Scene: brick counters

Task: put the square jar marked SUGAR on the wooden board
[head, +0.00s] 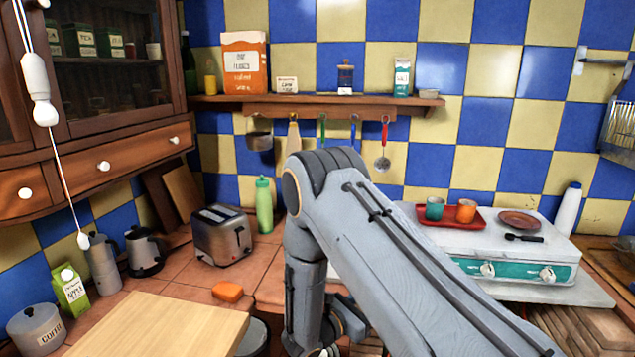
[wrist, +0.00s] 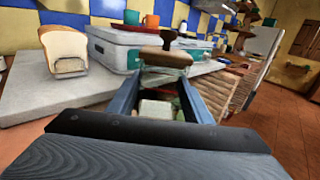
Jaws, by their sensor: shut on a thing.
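My gripper (wrist: 164,82) shows in the wrist view, its two blue fingers reaching forward. It is shut on a jar with a brown wooden lid (wrist: 166,57) and a dark knob on top. The jar's pale, glassy body is mostly hidden between the fingers. No SUGAR lettering can be read. A light wooden board (head: 150,328) lies flat on the tiled counter at the lower left of the head view, with nothing seen on its visible part. In the head view my arm hides the gripper and jar. The gripper appears away from the board.
Left of the board stand a COFFEE tin (head: 37,330), a green carton (head: 70,291) and moka pots. A toaster (head: 222,236), a green bottle (head: 264,205) and an orange sponge (head: 228,292) are behind it. A pull cord (head: 60,160) hangs at left. Bread (wrist: 64,48) shows in the wrist view.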

